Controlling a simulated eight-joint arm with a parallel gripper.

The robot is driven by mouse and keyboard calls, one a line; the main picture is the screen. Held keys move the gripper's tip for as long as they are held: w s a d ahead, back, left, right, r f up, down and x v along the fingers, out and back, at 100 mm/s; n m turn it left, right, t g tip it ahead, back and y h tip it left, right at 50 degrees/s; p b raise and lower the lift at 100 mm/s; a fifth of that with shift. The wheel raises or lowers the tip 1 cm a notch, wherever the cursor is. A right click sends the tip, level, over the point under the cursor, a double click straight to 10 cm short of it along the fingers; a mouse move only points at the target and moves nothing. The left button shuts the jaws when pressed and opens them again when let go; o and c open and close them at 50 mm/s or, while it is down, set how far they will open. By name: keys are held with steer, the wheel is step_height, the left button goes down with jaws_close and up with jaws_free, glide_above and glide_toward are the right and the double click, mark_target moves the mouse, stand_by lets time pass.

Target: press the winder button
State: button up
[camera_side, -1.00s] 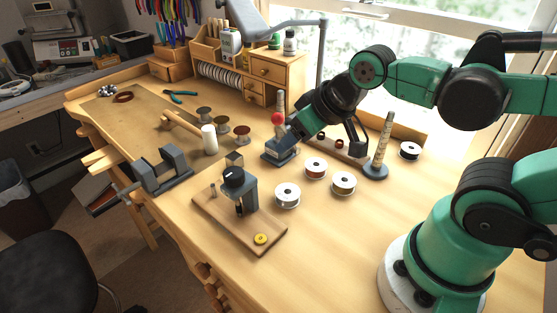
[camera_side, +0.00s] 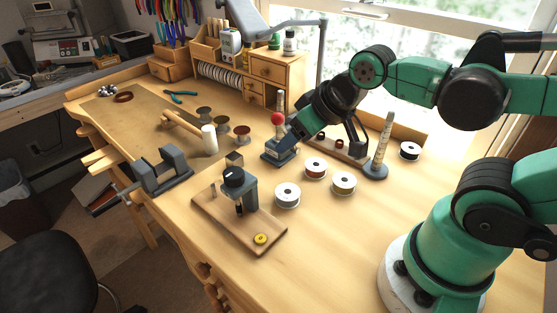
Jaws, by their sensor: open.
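The winder (camera_side: 240,190) is a small grey machine with a black knob, on a wooden board at the front of the bench. A round yellow button (camera_side: 260,239) sits on the board's near right corner, uncovered. My gripper (camera_side: 323,142) is open and empty. It hangs over the back middle of the bench, behind and to the right of the winder and well apart from the button. Its exact height above the bench is hard to tell.
A grey tool with a red ball (camera_side: 278,118) stands beside my gripper's left finger. A tapered ring stick (camera_side: 382,145) stands to its right. Several wire spools (camera_side: 287,195) lie between my gripper and the winder. A vise (camera_side: 163,170) is at left.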

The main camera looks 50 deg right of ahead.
steer(key=shift+c, duration=0.2)
steer(key=c, duration=0.3)
steer(key=shift+a+r+g, duration=0.1)
steer(key=shift+a+g, duration=0.2)
steer(key=shift+a, duration=0.1)
steer(key=c, duration=0.4)
steer(key=a+g, duration=0.2)
steer(key=a, duration=0.1)
steer(key=a+r+g, duration=0.1)
steer(key=a+g, duration=0.3)
steer(key=a, duration=0.1)
steer(key=shift+s+a+r, duration=0.3)
jaws_close()
steer(key=shift+s+a+g, duration=0.15)
steer(key=shift+a+g, duration=0.25)
steer(key=shift+a, duration=0.05)
